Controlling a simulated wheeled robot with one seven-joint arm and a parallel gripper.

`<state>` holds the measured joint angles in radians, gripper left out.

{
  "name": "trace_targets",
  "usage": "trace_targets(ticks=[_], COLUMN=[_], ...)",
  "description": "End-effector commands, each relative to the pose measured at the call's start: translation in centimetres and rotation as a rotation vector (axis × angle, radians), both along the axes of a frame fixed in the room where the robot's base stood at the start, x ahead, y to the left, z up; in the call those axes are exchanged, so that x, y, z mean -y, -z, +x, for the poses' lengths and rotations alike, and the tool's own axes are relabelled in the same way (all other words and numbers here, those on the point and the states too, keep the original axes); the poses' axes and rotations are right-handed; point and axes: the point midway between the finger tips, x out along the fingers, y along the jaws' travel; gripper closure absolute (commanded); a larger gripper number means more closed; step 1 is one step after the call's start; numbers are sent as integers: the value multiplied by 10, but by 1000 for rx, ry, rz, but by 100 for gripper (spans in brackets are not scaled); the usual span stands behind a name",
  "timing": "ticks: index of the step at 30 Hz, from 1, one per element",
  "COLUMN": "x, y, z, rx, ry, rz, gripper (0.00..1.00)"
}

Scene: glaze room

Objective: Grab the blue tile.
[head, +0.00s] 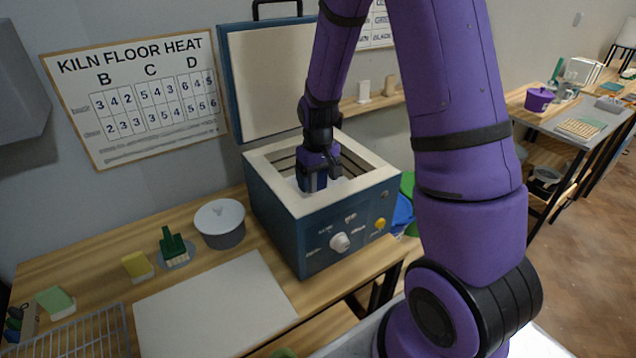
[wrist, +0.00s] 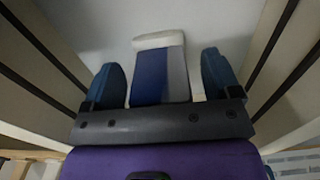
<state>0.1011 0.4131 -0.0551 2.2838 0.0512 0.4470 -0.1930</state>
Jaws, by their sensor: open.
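The blue tile (wrist: 150,78) shows in the wrist view, standing on the pale kiln floor, with a blue face, a grey side and a white end. My gripper (wrist: 162,74) is open, with one dark blue finger on each side of the tile and a visible gap at both sides. In the head view my gripper (head: 318,180) reaches down into the open kiln (head: 280,217). There I cannot clearly tell the tile from the fingers.
The kiln's pale walls and dark grooves (wrist: 45,45) rise on both sides of my gripper. Its lid (head: 275,80) stands open behind. On the bench are a lidded grey pot (head: 220,228), a green brush (head: 173,244), a yellow block (head: 137,265) and a bare white board (head: 210,310).

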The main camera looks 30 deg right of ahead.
Motion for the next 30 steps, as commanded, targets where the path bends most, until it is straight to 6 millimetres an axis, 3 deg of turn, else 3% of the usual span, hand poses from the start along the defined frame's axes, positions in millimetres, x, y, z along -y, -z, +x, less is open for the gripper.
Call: trace_targets(ticks=[6,13,15,23,30], x=[0,0,0,0,0], y=[1,0,0,-2,-35], z=[0,0,0,1,2], rx=[1,1,1,2,7], ry=[0,0,0,0,0], rz=[0,0,0,0,-1], gripper=[17,68,78,78,78])
